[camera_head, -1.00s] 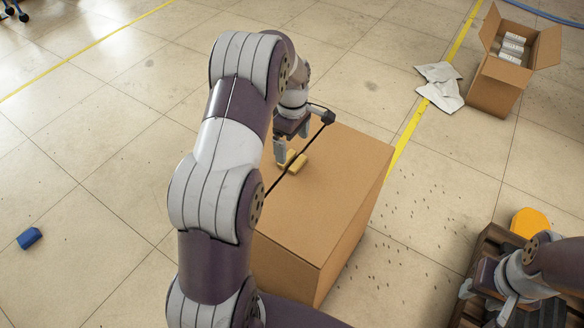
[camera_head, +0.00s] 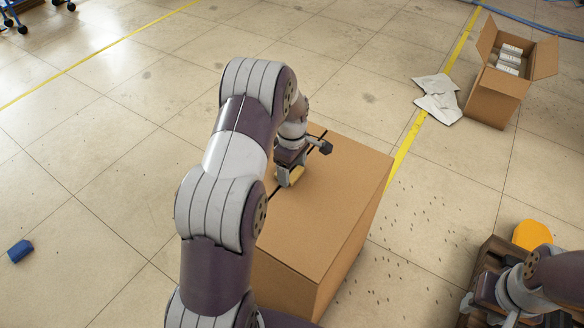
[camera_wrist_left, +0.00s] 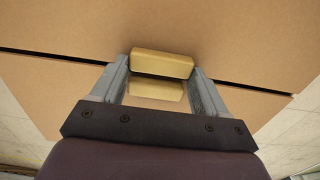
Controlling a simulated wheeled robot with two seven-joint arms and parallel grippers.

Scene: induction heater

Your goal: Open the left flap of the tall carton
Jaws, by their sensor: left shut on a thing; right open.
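The tall carton (camera_head: 335,205) is a brown box on the floor in front of me; its side and part of its top show in the head view. In the left wrist view its top flaps (camera_wrist_left: 240,45) meet at a dark seam. A yellow block-like tab (camera_wrist_left: 160,64) sits on the flap by the seam. My left gripper (camera_wrist_left: 162,82) is shut on this yellow tab, its two fingers on either side of it. In the head view my left gripper (camera_head: 284,180) is partly hidden by my arm. My right gripper (camera_head: 484,305) is open at the lower right.
An open carton (camera_head: 500,85) with white items stands at the upper right, with white crumpled sheets (camera_head: 438,98) beside it. A dark wooden crate (camera_head: 488,257) and a yellow-orange round thing (camera_head: 532,235) are near my right arm. A blue object (camera_head: 20,251) lies at left on clear floor.

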